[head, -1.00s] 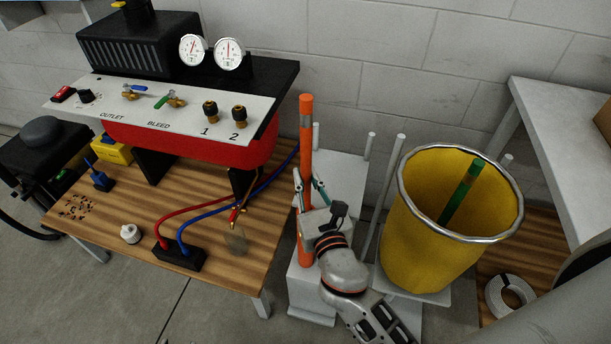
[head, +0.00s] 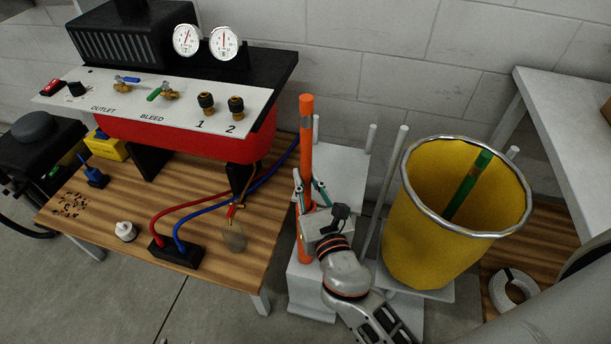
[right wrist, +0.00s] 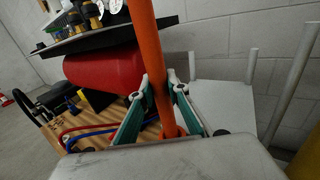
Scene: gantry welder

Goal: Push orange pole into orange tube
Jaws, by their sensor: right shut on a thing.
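The orange pole (head: 306,135) stands upright left of the white stand, with a grey band near its top. It also shows in the right wrist view (right wrist: 150,50), slightly tilted in the picture. My right gripper (head: 309,186) is shut on the pole, its fingers on both sides of it well below the band. The orange tube (head: 304,245) is below the gripper, with the pole's lower end at its mouth or inside; my gripper partly hides that spot. The tube's rim shows behind my gripper in the right wrist view (right wrist: 181,131). My left gripper is out of view.
A yellow bin (head: 430,245) with a green pole (head: 468,185) in it stands close on the right. Thin white posts (head: 387,190) rise between it and the tube. A wooden table (head: 215,265) with a red tank (head: 185,140) and hoses is on the left.

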